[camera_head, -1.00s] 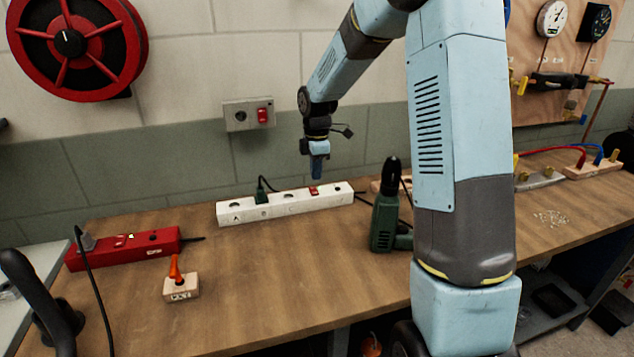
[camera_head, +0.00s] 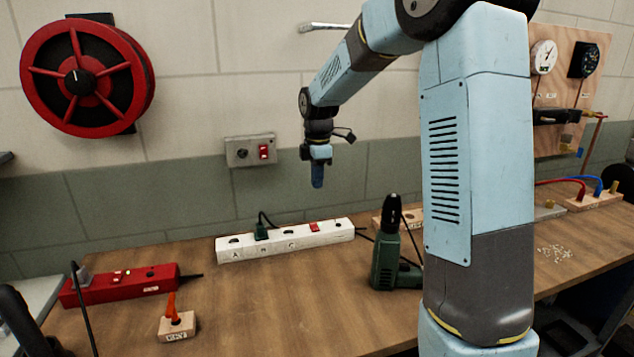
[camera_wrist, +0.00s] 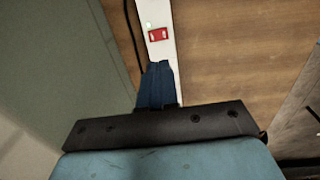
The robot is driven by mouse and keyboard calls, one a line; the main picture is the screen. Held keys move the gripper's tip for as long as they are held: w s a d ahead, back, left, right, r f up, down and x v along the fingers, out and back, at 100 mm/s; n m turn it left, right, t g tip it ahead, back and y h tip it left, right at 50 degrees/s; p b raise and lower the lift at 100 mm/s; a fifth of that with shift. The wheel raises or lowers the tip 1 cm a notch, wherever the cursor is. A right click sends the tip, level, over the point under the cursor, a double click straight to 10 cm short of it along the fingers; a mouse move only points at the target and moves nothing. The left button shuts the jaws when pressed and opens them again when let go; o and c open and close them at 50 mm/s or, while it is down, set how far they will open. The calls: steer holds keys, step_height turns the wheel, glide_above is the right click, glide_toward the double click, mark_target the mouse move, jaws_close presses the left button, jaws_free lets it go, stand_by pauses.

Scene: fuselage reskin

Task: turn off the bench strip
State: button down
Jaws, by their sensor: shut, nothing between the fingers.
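A white power strip (camera_head: 265,246) with lettered sockets lies along the back of the bench. A green plug (camera_head: 261,231) is in one of its sockets. Its red switch (camera_head: 314,227) is near the right end. The wrist view shows this red switch (camera_wrist: 159,35) on the white strip, with a small pale green light (camera_wrist: 149,24) beside it. I cannot tell the rocker's position. My gripper (camera_head: 318,184) is shut and empty, pointing down above the strip, clear of the switch. Its blue fingers (camera_wrist: 157,85) cover part of the strip in the wrist view.
A red power strip (camera_head: 118,287) lies at the left, near a small wooden block with an orange lever (camera_head: 176,325). A green drill-like tool (camera_head: 388,255) stands right of the white strip. A wall box with a red switch (camera_head: 251,151) is behind.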

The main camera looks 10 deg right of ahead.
mark_target(314, 224)
steer(key=shift+w+a+r+t, duration=0.1)
steer(key=shift+w+r+t, duration=0.05)
steer(key=shift+w+t, duration=0.15)
steer(key=f, duration=0.4)
steer(key=w+f, duration=0.1)
steer(key=f, duration=0.9)
steer(key=shift+w, duration=0.35)
